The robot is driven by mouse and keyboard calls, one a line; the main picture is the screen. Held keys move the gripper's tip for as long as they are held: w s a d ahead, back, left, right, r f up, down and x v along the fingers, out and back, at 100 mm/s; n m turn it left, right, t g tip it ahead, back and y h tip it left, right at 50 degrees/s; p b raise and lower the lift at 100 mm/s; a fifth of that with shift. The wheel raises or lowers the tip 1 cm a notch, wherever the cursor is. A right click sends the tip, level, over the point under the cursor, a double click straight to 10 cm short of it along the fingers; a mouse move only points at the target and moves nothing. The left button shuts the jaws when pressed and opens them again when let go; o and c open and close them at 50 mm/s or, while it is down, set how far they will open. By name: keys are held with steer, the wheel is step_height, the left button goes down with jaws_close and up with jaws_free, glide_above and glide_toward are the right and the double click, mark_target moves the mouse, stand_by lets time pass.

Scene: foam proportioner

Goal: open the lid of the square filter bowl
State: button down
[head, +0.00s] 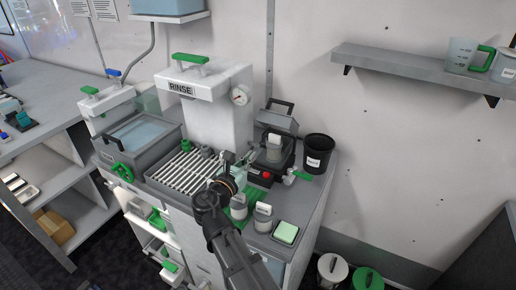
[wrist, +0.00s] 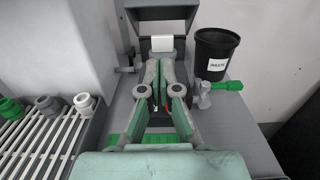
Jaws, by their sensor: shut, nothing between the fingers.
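The dark grey square filter bowl (head: 288,160) stands at the right end of the bench. Its lid (head: 277,121) is tilted up at the back, with a black handle on its upper edge. The raised lid also shows in the wrist view (wrist: 161,17). A clear vessel with a white top (head: 273,147) sits under it; the white part shows in the wrist view (wrist: 162,43). My gripper (head: 250,158) is shut and empty in front of the bowl. In the wrist view its fingertips (wrist: 166,70) cover much of the bowl. Contact cannot be told.
A black waste bin (head: 318,152) and a green-handled valve (head: 297,177) are right of the bowl. A slatted drain rack (head: 186,168) and the white RINSE column (head: 214,105) are left. Two small jars (head: 263,216) and a green pad (head: 286,232) sit in front.

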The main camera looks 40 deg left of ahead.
mark_target(281, 117)
steer(key=r+p+x, duration=0.3)
steer(key=x, duration=0.9)
steer(key=shift+d+f, duration=0.1)
steer(key=shift+p, duration=0.45)
steer(key=shift+w+r+g+p, duration=0.15)
steer(key=shift+r+g+p, duration=0.2)
steer(key=shift+p, duration=0.3)
